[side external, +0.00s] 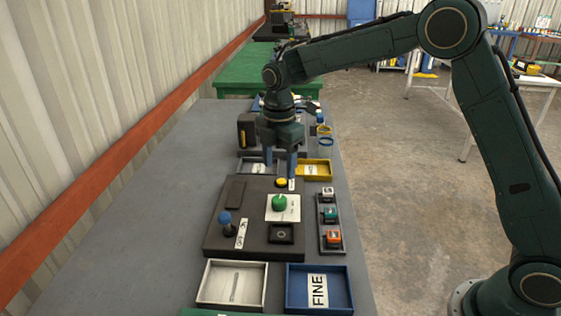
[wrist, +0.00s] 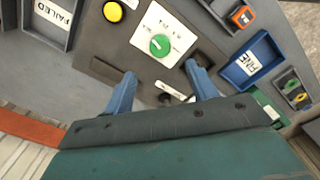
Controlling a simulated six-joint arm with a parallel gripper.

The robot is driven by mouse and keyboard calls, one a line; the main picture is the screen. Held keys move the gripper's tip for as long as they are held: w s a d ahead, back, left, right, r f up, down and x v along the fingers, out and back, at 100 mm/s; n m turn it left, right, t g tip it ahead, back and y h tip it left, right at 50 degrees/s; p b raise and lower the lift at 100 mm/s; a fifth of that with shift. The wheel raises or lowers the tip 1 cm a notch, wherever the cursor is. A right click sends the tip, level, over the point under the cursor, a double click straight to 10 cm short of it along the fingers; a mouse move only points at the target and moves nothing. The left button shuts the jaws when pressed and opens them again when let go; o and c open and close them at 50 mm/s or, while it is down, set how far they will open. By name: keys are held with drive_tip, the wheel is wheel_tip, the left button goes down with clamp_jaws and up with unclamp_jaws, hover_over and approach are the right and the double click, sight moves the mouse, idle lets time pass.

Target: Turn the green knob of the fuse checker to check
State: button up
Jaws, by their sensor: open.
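The fuse checker (side external: 215,246) is a dark flat box on the grey bench. Its green knob (side external: 279,203) stands on a white dial plate (side external: 291,214), and the knob also shows in the wrist view (wrist: 160,45) with a pale pointer mark. The dial's print is too small to read. My gripper (side external: 280,168) is open and empty, above the checker and behind the knob in the side view. In the wrist view the knob lies beyond the gap between the blue fingertips (wrist: 161,74), apart from both.
The checker carries a yellow button (side external: 282,183), a blue-topped lever (side external: 225,217) and a dark square socket (side external: 281,234). A rack (side external: 321,247) of several coloured blocks stands right of it. Around it are a yellow tray (side external: 326,175), a white tray (side external: 204,291) and a blue FINE tray (side external: 349,290).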

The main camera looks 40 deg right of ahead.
sight(279, 198)
wheel_tip(279, 198, down, 10)
drive_tip(key=shift+f, duration=0.1)
idle(0.4)
drive_tip(key=c, duration=1)
